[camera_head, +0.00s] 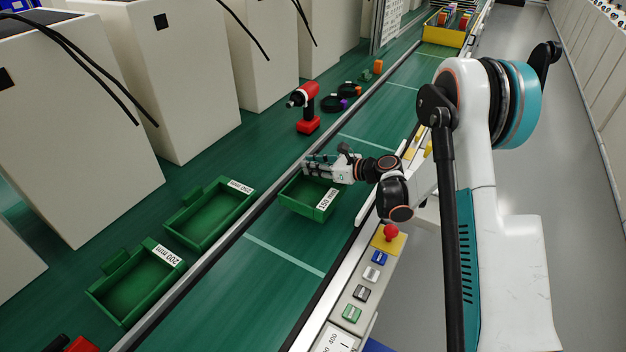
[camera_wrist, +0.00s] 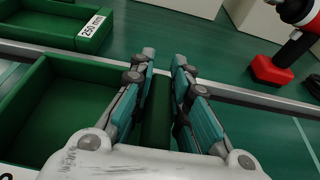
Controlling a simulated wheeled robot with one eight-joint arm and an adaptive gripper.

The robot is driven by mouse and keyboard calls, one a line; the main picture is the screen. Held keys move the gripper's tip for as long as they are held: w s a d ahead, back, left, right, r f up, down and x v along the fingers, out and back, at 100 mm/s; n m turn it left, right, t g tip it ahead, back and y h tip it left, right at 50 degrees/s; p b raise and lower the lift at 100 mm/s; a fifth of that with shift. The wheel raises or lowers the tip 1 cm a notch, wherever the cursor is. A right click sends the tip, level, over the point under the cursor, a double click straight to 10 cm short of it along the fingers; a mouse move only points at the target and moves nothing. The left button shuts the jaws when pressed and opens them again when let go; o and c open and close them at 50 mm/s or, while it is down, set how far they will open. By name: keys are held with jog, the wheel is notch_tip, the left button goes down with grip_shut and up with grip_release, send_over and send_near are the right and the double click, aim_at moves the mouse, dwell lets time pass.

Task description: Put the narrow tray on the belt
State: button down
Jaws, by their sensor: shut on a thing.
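The narrow green tray, labelled 150 mm (camera_head: 322,212), is over the green belt (camera_head: 290,255) in the head view. I cannot tell whether its base touches the belt. My gripper (camera_head: 308,165) is at the tray's far side. In the wrist view, the two fingers of my gripper (camera_wrist: 164,65) are closed on the tray's side wall (camera_wrist: 157,115), one on each side. The tray's empty inside (camera_wrist: 60,115) shows left of the fingers.
The 250 mm tray (camera_head: 213,212) and the 200 mm tray (camera_head: 138,288) lie on the bench left of the metal rail (camera_head: 255,212). A red drill (camera_head: 307,108) stands behind. A yellow bin (camera_head: 440,37) is at the far belt end. Buttons (camera_head: 362,292) line the right edge.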

aim_at(313, 188)
notch_tip(313, 188, down, 4)
jog(key=shift+f+b, duration=0.2)
jog(key=shift+b, duration=0.6)
jog(key=shift+r, duration=0.1)
jog(key=c, duration=1.5)
grip_release()
jog(key=shift+c, duration=0.2)
